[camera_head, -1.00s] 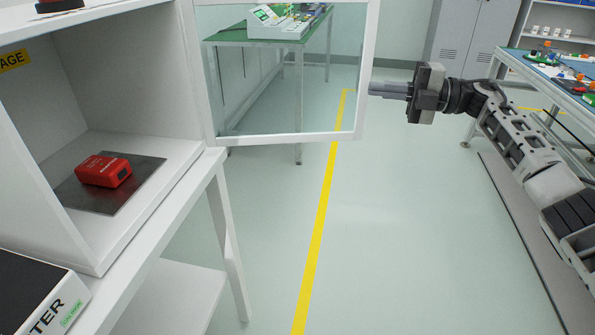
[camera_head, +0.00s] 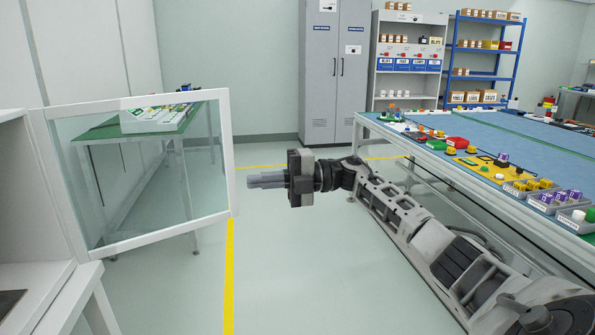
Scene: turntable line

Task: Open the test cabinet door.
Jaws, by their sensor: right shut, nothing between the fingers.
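The test cabinet (camera_head: 30,200) stands at the left edge, only partly in view. Its glass door with a white frame (camera_head: 228,150) is swung open and stands out to the right of the cabinet. My right gripper (camera_head: 252,181) is shut and empty. Its fingers point left, just right of the door's outer edge, with a small gap in the picture. My left gripper is not in view.
A long workbench (camera_head: 455,190) with a blue top and many small parts runs along the right. A grey locker (camera_head: 333,75) and shelves (camera_head: 408,60) stand at the back. A green-topped table (camera_head: 110,130) shows through the door glass. The floor between is clear.

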